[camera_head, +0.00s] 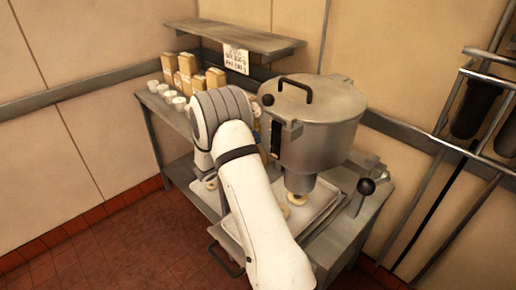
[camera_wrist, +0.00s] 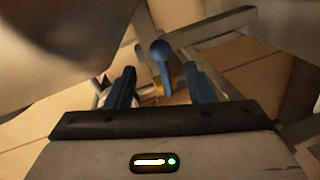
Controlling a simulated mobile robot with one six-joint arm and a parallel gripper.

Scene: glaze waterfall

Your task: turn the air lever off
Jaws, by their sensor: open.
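In the wrist view a blue lever with a round knob (camera_wrist: 161,52) stands between my two fingertips, with a small brass-coloured fitting beside its lower part. I take it to be the air lever. My gripper (camera_wrist: 160,80) is open, one dark blue finger on each side of the lever. Gaps show between the fingers and the lever; I cannot tell how far beyond the tips it is. In the head view my white arm hides my gripper and the blue lever.
A large metal hopper (camera_head: 318,130) stands right of my arm, above a tray (camera_head: 326,196) with rings of dough. A black-knobbed lever (camera_head: 366,187) is at the right. Boxes (camera_head: 187,65) and white cups (camera_head: 162,90) stand at the back left under a shelf (camera_head: 236,38).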

